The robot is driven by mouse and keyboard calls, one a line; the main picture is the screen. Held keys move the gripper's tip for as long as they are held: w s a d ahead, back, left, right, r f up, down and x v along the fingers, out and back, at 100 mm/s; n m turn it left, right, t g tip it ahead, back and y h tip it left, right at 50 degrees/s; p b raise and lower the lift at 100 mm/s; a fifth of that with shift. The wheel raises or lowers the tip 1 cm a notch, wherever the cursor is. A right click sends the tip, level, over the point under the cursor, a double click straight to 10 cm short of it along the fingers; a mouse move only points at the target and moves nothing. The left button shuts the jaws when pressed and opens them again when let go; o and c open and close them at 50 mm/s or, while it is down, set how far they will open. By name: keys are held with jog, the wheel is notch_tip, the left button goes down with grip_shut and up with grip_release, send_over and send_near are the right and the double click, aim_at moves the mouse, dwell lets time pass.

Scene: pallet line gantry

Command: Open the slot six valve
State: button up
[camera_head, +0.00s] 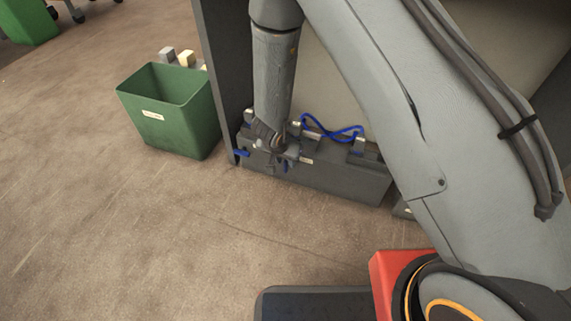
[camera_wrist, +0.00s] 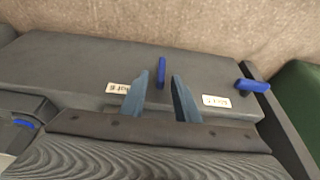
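My gripper (camera_wrist: 160,78) is open in the wrist view, its two blue-grey fingers apart. A narrow blue valve handle (camera_wrist: 161,66) shows between the fingertips, with a gap on each side. It points along the fingers. A small pale label (camera_wrist: 118,88) left of it appears to read slot 6, upside down. A second blue handle (camera_wrist: 253,85) at the right lies crosswise, near another label (camera_wrist: 216,101) that seems to read slot 7. In the head view my gripper (camera_head: 279,158) is at the dark grey valve box (camera_head: 330,182), its fingers partly hidden.
A blue hose (camera_head: 325,132) loops above the box's top. A dark upright panel (camera_head: 222,75) stands at the box's left end. A green bin (camera_head: 180,120) stands on the floor left of it. The floor in front is clear.

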jog(key=shift+b+x, duration=0.35)
jog(key=shift+x, duration=0.65)
grip_shut()
